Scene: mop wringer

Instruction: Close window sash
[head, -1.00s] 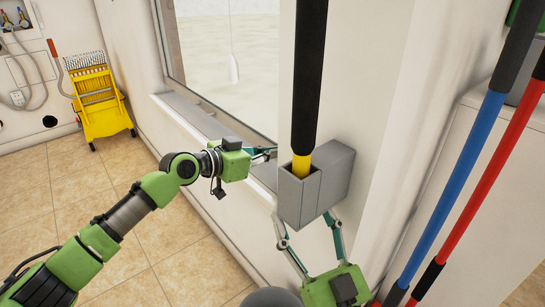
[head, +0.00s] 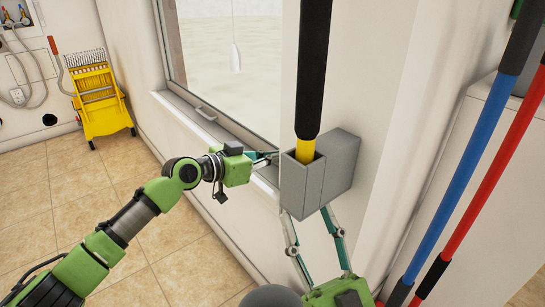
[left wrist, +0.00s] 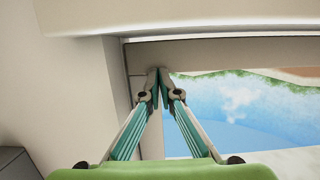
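The window sash (head: 219,122) has a grey bottom rail with a small handle (head: 207,113), above a white sill at the centre left of the head view. Whether it stands ajar I cannot tell. My left gripper (head: 272,156) reaches to the right end of the rail, its tips partly behind a grey holder. In the left wrist view its fingertips (left wrist: 159,76) are together at a corner of the grey frame (left wrist: 210,54), with nothing seen between them. My right gripper (head: 304,213) is below the holder, its fingers apart and its tips hidden by it.
The grey holder (head: 336,178) carries a black-gripped pole (head: 313,75) in front of the wall. A blue pole (head: 465,175) and a red pole (head: 492,165) lean at the right. A yellow mop wringer (head: 101,103) stands far left. The tiled floor between is clear.

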